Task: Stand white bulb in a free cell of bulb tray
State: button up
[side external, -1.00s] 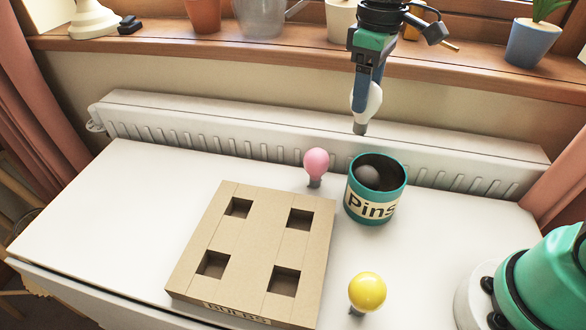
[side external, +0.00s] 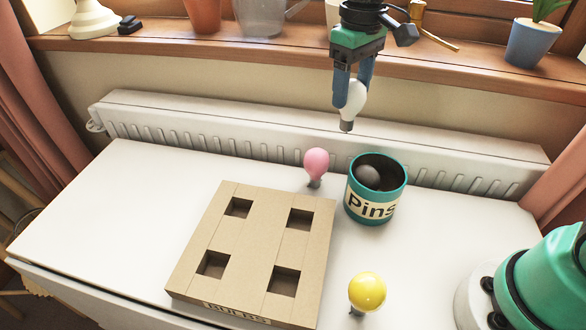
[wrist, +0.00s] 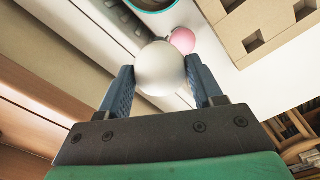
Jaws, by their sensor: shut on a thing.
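The white bulb (side external: 352,101) is held in my gripper (side external: 352,88), base down and close to upright, in the air above and behind the table's far edge. In the wrist view the white bulb (wrist: 161,70) sits between the two blue fingers of my gripper (wrist: 163,85). The bulb tray (side external: 232,250) is a cardboard block on the table with several square cells, all empty. A corner of the tray also shows at the upper right of the wrist view (wrist: 228,30). My gripper is beyond the tray, to its right.
A pink bulb (side external: 316,163) stands behind the tray, left of a teal Pins tin (side external: 375,205) with a dark round thing inside. A yellow bulb (side external: 367,291) stands right of the tray. A radiator (side external: 240,135) and a sill with pots (side external: 530,42) lie behind.

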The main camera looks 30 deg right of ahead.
jog(key=s+a+f+n, duration=0.1)
jog(key=s+a+n, duration=0.4)
jog(key=a+n, duration=0.45)
jog(key=n, duration=0.7)
send_over(285, 289)
notch_tip(285, 289, down, 7)
jog(key=shift+f, duration=1.9)
jog(key=o, duration=1.1)
jog(key=shift+r, duration=0.1)
notch_tip(285, 289, up, 7)
jog(key=shift+f, duration=0.1)
dwell(0.5)
